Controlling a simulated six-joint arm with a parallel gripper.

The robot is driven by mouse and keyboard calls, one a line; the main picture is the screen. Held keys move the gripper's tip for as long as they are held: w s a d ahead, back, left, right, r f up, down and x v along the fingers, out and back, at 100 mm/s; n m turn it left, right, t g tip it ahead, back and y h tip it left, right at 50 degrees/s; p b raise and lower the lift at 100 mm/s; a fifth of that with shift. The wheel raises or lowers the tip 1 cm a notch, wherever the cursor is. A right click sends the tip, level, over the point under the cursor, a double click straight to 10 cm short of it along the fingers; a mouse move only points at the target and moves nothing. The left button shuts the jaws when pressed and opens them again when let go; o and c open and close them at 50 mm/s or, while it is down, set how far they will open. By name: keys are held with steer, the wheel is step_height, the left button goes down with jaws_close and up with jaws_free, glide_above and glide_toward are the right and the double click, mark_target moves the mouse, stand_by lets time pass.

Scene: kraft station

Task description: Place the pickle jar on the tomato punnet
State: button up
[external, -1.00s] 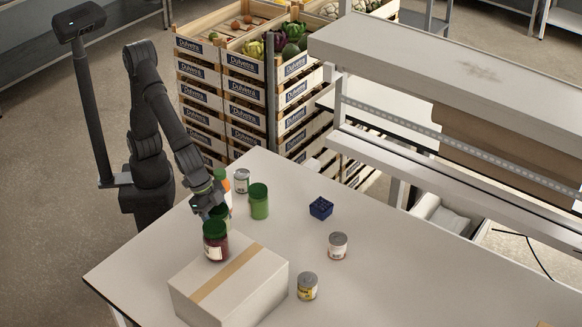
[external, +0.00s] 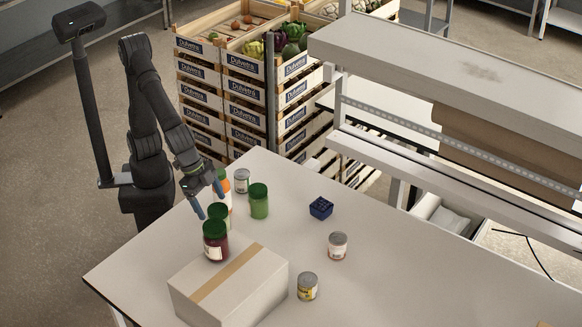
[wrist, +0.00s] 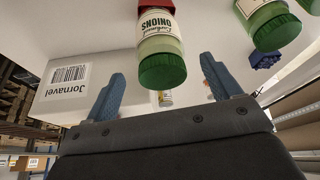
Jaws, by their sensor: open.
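The green jar with a dark green lid (external: 259,203), which looks like the pickle jar, stands upright on the table right of my gripper. A pale green jar at the upper right of the wrist view (wrist: 272,25) appears to be the same one. The small blue punnet (external: 321,208) sits further right on the table; its contents are too small to tell. It also shows in the wrist view (wrist: 264,58), beyond the green jar. My gripper (external: 208,197) is open and empty, above and behind a green-lidded onions jar (external: 220,215). That jar appears between the fingers in the wrist view (wrist: 161,48).
A dark red jar (external: 215,242) stands in front of the onions jar, close to the cardboard box (external: 228,286). An orange item (external: 224,185) and a can (external: 241,181) are behind. Two more cans (external: 338,246) (external: 307,287) stand right.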

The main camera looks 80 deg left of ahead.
mark_target(215, 209)
steer(key=v, duration=0.5)
steer(key=shift+r, duration=0.25)
steer(key=x, duration=1.2)
steer(key=shift+s+a+f, duration=0.1)
steer(key=shift+f, duration=0.25)
step_height(215, 209, up, 3)
steer(key=shift+f, duration=0.15)
steer(key=shift+r, duration=0.8)
